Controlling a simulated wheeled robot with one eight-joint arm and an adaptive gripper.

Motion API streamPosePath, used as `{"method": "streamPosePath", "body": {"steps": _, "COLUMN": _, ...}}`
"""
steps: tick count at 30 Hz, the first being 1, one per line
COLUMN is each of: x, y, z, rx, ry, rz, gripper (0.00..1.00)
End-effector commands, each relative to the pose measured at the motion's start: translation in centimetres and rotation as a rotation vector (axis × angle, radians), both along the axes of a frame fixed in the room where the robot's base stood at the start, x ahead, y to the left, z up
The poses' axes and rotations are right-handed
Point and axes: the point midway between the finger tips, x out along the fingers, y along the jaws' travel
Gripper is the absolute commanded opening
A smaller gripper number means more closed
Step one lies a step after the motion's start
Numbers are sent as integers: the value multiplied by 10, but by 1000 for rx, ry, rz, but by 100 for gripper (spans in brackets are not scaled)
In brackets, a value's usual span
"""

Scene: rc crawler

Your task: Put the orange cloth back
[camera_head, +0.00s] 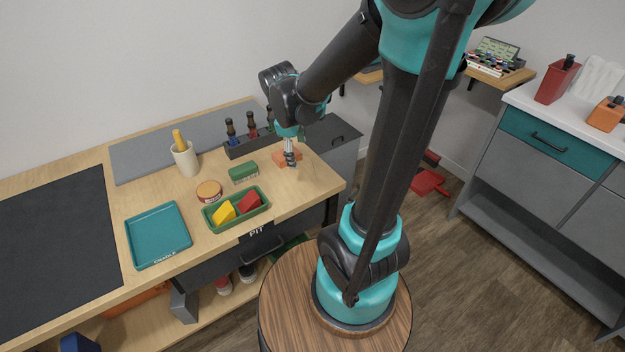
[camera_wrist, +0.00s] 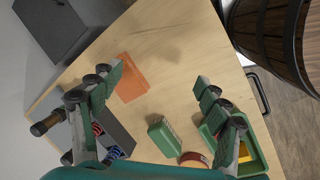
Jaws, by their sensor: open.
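The orange cloth (camera_head: 283,156) lies flat on the wooden bench near its right end, partly hidden by my gripper in the head view. In the wrist view the orange cloth (camera_wrist: 131,78) is a flat rectangle beside the left fingertip. My gripper (camera_head: 290,160) points down over that corner of the bench. A green bin (camera_head: 208,222) on the bench's front edge holds a yellow piece (camera_head: 223,212) and a red piece (camera_head: 249,202).
A green block (camera_head: 243,173), a round tin (camera_head: 209,191) and a teal tray (camera_head: 131,243) stand nearby. A dark bottle rack (camera_head: 247,146) is behind, with a cup (camera_head: 186,160) to its left. Bare wood lies right of the cloth.

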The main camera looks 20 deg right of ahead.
Motion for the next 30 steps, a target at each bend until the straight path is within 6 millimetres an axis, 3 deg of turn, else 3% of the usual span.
{"method": "streamPosePath", "body": {"steps": 1, "x": -22, "y": -11, "z": -7, "rx": 60, "ry": -43, "rz": -143, "gripper": 76}}
{"method": "streamPosePath", "body": {"steps": 6, "x": -75, "y": -25, "z": -30, "rx": 268, "ry": -168, "rz": -602, "gripper": 76}}
{"method": "streamPosePath", "body": {"steps": 11, "x": -105, "y": -29, "z": -45, "rx": 404, "ry": -231, "rz": -886, "gripper": 76}}
{"method": "streamPosePath", "body": {"steps": 16, "x": -114, "y": -29, "z": -51, "rx": 459, "ry": -252, "rz": -997, "gripper": 76}}
{"method": "streamPosePath", "body": {"steps": 30, "x": -114, "y": -29, "z": -51, "rx": 459, "ry": -252, "rz": -1000, "gripper": 76}}
